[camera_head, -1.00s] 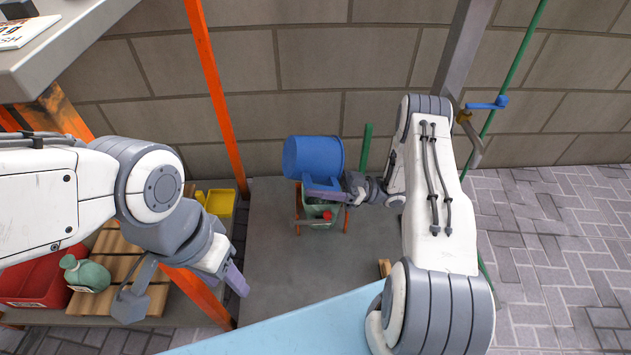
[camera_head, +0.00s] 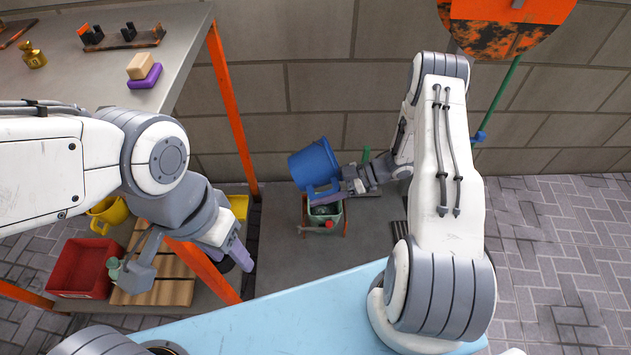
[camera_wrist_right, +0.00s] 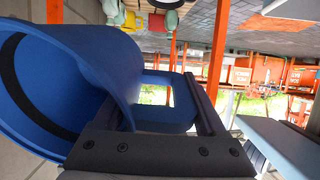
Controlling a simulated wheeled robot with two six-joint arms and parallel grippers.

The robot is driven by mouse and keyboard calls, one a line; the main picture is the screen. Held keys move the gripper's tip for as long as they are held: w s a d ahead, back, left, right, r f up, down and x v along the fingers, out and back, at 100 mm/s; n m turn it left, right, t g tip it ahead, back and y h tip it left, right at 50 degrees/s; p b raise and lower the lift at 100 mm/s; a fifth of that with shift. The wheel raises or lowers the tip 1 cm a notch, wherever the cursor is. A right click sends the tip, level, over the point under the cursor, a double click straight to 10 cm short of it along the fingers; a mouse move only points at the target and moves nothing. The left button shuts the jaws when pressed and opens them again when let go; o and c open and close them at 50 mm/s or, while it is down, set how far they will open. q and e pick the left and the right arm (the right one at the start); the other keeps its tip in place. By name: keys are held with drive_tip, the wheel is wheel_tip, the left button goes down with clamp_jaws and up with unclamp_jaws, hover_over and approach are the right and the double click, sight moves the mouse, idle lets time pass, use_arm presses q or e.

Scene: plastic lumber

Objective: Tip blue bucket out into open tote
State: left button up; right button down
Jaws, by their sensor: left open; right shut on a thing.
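The blue bucket (camera_head: 312,163) is held up in front of the wall, tilted in the head view. My right gripper (camera_head: 338,188) is shut on its handle; in the right wrist view the bucket (camera_wrist_right: 85,70) shows part of its inside, with a dark band. I cannot tell what is in it. A small greenish open container (camera_head: 325,211) stands below and slightly right of the bucket, apart from it, with something red at its front. A red open crate (camera_head: 80,268) is at the lower left. I cannot tell which is the tote. My left gripper (camera_head: 190,264) is open and empty.
A grey bench (camera_head: 185,60) with an orange post (camera_head: 232,110) stands at the left. A wooden pallet (camera_head: 165,291) and a yellow bin (camera_head: 238,205) are below it. A light blue surface (camera_head: 300,310) crosses the front. Grey floor (camera_head: 275,240) around the small container is clear.

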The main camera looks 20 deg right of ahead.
sight(312, 182)
drive_tip(key=r+h+p, duration=0.1)
drive_tip(key=h+p, duration=0.1)
drive_tip(key=a+r+h+p, duration=0.1)
drive_tip(key=h+p, duration=0.1)
drive_tip(key=r+h+p, duration=0.1)
drive_tip(key=r+p, duration=0.1)
drive_tip(key=shift+a+r+g+h+p, duration=0.1)
drive_tip(key=shift+a+g+h+p, duration=0.2)
drive_tip(key=shift+a+g+h, duration=0.1)
drive_tip(key=shift+w+a+r+n+h, duration=0.1)
drive_tip(key=shift+a+r+n+h, duration=0.15)
drive_tip(key=shift+h, duration=0.45)
drive_tip(key=shift+a+r+g+h+p, duration=0.15)
drive_tip(key=shift+a+r+h+p, duration=0.25)
drive_tip(key=shift+h+p, duration=0.7)
drive_tip(key=shift+a+r+g+h+p, duration=0.1)
drive_tip(key=shift+a+r+h+p, duration=0.3)
drive_tip(key=shift+h+p, duration=0.7)
drive_tip(key=shift+a+r+g+h+p, duration=0.2)
drive_tip(key=shift+r+h+p, duration=0.25)
drive_tip(key=shift+h+p, duration=0.65)
drive_tip(key=shift+f, duration=0.1)
